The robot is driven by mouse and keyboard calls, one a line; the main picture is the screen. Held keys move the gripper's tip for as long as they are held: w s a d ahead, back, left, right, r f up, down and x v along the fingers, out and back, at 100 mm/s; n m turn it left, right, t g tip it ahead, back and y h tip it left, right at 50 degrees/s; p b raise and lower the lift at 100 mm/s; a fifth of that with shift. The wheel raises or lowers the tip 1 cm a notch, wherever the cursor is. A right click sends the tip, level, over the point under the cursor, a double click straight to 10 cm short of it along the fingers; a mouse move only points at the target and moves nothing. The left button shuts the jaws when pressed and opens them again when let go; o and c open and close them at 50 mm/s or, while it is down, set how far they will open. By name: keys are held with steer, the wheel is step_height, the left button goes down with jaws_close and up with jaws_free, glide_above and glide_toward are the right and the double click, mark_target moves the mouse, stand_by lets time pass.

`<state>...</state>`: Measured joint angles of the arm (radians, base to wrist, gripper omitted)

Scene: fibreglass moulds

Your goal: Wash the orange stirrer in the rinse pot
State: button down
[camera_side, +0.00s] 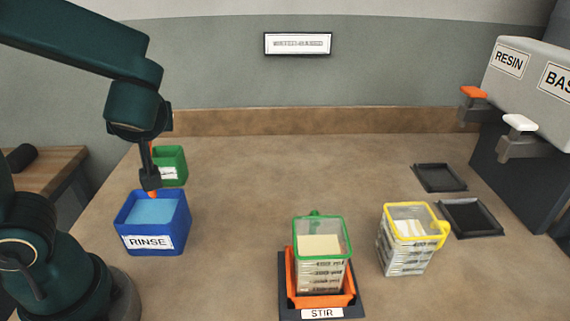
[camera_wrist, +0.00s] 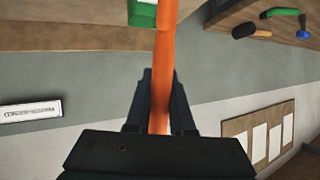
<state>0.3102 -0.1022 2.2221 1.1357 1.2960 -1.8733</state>
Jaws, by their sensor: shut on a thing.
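My gripper (camera_side: 150,181) is shut on the orange stirrer (camera_wrist: 164,60), which runs between the two fingers in the wrist view. In the side view my gripper is just above the back part of the blue rinse pot (camera_side: 178,236), labelled RINSE. The pot holds light blue liquid (camera_side: 152,212). A short orange bit of the stirrer shows below the fingers, at the liquid's far edge. I cannot tell whether the stirrer's lower end is in the liquid.
A green box (camera_side: 174,162) stands close behind the rinse pot. A green-rimmed cup (camera_side: 320,272) sits in the orange STIR holder (camera_side: 291,280). A yellow-rimmed cup (camera_side: 402,262) stands right of it. Resin dispensers (camera_side: 525,80) are at right.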

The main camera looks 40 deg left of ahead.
steer(key=shift+r, duration=2.5)
